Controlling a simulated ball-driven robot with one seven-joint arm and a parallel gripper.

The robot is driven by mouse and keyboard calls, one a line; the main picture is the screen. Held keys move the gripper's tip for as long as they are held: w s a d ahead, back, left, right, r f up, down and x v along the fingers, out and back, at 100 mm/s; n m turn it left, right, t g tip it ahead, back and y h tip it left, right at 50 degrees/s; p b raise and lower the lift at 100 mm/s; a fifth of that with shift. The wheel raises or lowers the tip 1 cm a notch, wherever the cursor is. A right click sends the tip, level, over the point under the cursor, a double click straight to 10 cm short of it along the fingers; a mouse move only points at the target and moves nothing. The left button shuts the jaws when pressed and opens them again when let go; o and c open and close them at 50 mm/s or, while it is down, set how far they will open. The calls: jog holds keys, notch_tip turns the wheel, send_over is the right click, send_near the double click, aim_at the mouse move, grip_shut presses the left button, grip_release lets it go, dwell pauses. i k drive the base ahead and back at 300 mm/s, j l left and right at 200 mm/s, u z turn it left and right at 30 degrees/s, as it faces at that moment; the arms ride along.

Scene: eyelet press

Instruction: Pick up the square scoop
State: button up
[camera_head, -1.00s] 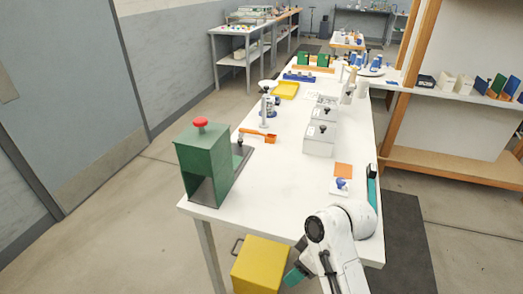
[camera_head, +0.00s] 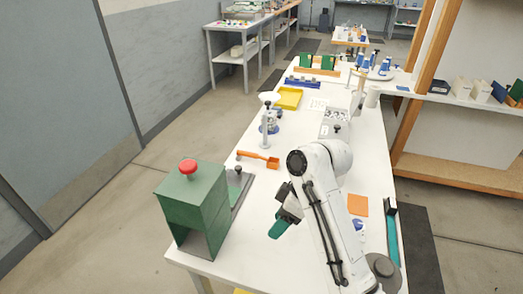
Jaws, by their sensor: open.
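An orange scoop (camera_head: 258,158) lies on the white table, right of the green press. Its square pan is at the right end and its handle points left. It is uncovered and nothing holds it. My gripper (camera_head: 279,228), with green fingertips, is open and hangs over the near part of the table. It is nearer the camera than the scoop and a little right of it, clearly apart from it. Its far finger is hard to make out.
The green press (camera_head: 194,208) with a red knob stands at the table's near left. An orange square (camera_head: 358,205) lies right of my arm. The table between press and gripper looks clear.

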aim_at(273, 162)
jog(key=i, duration=1.35)
